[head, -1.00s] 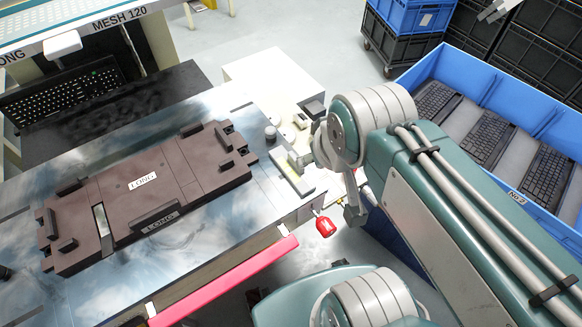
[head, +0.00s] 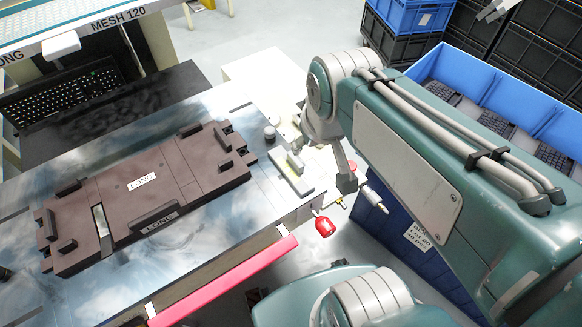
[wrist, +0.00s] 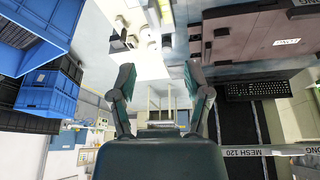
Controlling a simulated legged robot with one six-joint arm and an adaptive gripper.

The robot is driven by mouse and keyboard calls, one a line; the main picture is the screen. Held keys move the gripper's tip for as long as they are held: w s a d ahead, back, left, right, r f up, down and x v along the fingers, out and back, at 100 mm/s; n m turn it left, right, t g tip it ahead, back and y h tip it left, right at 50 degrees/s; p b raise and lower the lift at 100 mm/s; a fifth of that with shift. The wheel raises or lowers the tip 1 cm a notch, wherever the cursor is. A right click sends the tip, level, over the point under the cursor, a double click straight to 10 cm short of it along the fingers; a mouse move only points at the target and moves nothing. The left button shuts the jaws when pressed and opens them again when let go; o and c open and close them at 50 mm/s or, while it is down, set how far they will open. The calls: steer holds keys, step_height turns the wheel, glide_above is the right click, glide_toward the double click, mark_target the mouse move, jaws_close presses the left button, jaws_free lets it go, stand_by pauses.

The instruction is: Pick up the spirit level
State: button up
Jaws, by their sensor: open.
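I cannot pick out the spirit level with certainty in either view. A small pale block (head: 296,163) stands on a light pad at the right corner of the metal bench, too small to identify. My gripper (wrist: 159,70) is open in the wrist view, its two fingers wide apart with nothing between them. In the head view, my arm reaches in from the right and its end hangs beside that bench corner, partly hiding it.
A brown fixture marked LONG (head: 110,205) lies on the metal bench (head: 90,285). A black keyboard (head: 65,95) is behind it. A red object (head: 322,227) hangs below the bench corner. A blue bin (head: 455,75) of keyboards stands at right. Dark crates are behind.

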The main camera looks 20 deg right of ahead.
steer(key=w+f+n+g, duration=0.1)
steer(key=w+f+g, duration=0.1)
steer(key=w+f, duration=0.4)
steer(key=n+g, duration=0.1)
steer(key=g, duration=0.1)
glide_above(295, 159)
step_height(295, 159, down, 4)
steer(key=shift+w+d+f, duration=0.1)
steer(key=shift+w+d, duration=0.05)
step_height(295, 159, down, 11)
steer(key=shift+r, duration=0.2)
jaws_close()
